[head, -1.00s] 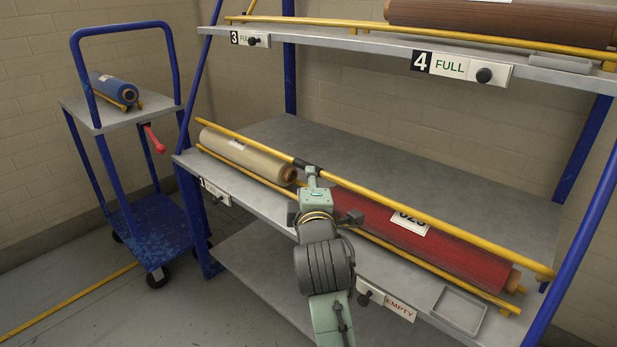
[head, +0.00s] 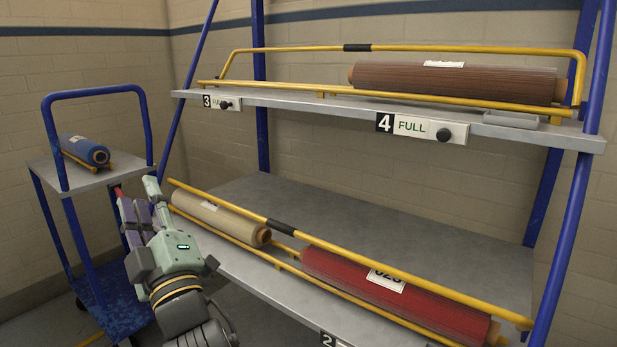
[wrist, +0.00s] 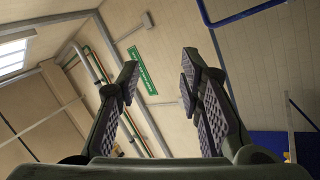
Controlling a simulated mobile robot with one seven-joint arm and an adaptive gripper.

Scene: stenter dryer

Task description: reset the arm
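My gripper (head: 138,197) is raised in front of the left end of the lower shelf, between the rack and the blue trolley in the head view. Its fingers point up and away. In the wrist view the gripper (wrist: 160,72) has its two fingers wide apart with nothing between them.
The lower shelf (head: 390,230) holds a beige roll (head: 215,216) and a red roll (head: 400,297) by a yellow rail (head: 330,242). A brown roll (head: 450,82) lies on the upper shelf. A blue trolley (head: 55,180) with a blue roll (head: 84,150) stands left.

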